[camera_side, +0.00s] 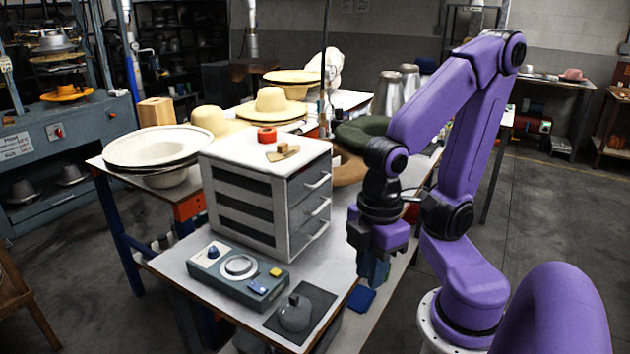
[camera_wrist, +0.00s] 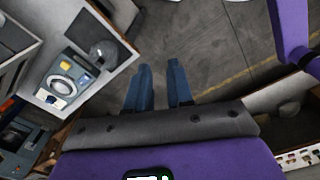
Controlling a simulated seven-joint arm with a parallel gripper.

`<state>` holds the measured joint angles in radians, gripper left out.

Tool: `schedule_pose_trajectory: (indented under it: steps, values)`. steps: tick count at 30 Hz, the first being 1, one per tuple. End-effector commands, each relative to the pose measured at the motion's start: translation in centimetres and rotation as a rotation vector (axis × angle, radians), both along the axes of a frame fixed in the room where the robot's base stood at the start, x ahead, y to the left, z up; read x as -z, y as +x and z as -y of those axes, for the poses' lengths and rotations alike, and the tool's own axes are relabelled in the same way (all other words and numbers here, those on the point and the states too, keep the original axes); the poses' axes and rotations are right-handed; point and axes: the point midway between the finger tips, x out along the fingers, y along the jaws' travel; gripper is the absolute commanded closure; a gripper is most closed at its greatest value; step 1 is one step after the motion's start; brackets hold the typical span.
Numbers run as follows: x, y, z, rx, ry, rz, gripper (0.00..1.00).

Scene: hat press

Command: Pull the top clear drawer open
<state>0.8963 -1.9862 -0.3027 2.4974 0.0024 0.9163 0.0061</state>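A white and grey cabinet (camera_side: 243,191) with three stacked drawers stands on the work table. The top drawer (camera_side: 300,185) has a pale bar handle (camera_side: 319,181) on its right-facing front and looks closed, as do the two below. A cabinet edge shows at the upper left of the wrist view (camera_wrist: 22,42). My gripper (camera_side: 373,282) points down to the right of the cabinet, apart from it and lower than the top handle. In the wrist view its two blue fingers (camera_wrist: 162,72) are apart with nothing between them.
A control box (camera_side: 238,268) with a dial and a dark pad (camera_side: 318,304) with a grey knobbed object (camera_side: 295,312) lie in front of the cabinet. Hats stand behind.

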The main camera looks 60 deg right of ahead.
Motion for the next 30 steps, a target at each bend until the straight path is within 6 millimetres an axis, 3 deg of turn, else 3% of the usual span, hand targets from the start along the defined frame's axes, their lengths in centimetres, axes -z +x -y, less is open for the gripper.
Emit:
schedule_pose_trajectory:
  steps: [5,14,23,30]
  values:
    - [-1.1,2.6,-0.3,0.182,0.013,-0.002,0.78]
    - [-4.3,10.8,1.3,0.743,0.050,-0.007,0.78]
    - [-7.5,18.3,6.7,1.302,0.093,-0.009,0.78]
    - [-10.1,22.5,13.5,1.747,0.136,-0.006,0.78]
